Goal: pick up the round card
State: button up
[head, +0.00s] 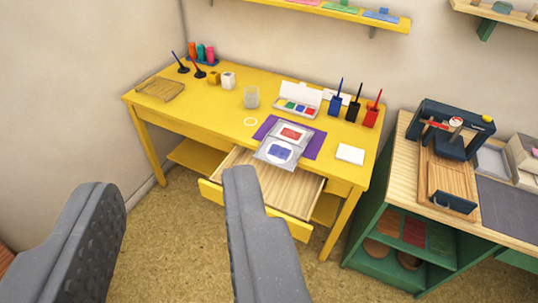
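A round white card (271,155) appears to lie on the front half of an open grey case (264,158) on the yellow desk (215,105), with a blue patch in its middle. The case's back half holds a red patch, and the case lies partly on a purple mat (318,143). A thin white ring (250,121) lies on the desk to its left. I cannot tell whether the ring is a card. My gripper (170,182) is open and empty, its two grey fingers wide apart in the foreground, well short of the desk. The right finger reaches up in the picture towards the open drawer.
The desk's wooden drawer (290,187) is pulled out. A square white card (350,154), a paint box (298,102), a glass (251,97) and several pen holders (353,111) stand on the desk. A green cabinet (390,262) stands right. Floor in front is free.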

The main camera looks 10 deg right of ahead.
aim_at(277, 151)
jog(key=u, duration=0.25)
jog(key=i, duration=2)
jog(key=z, duration=0.95)
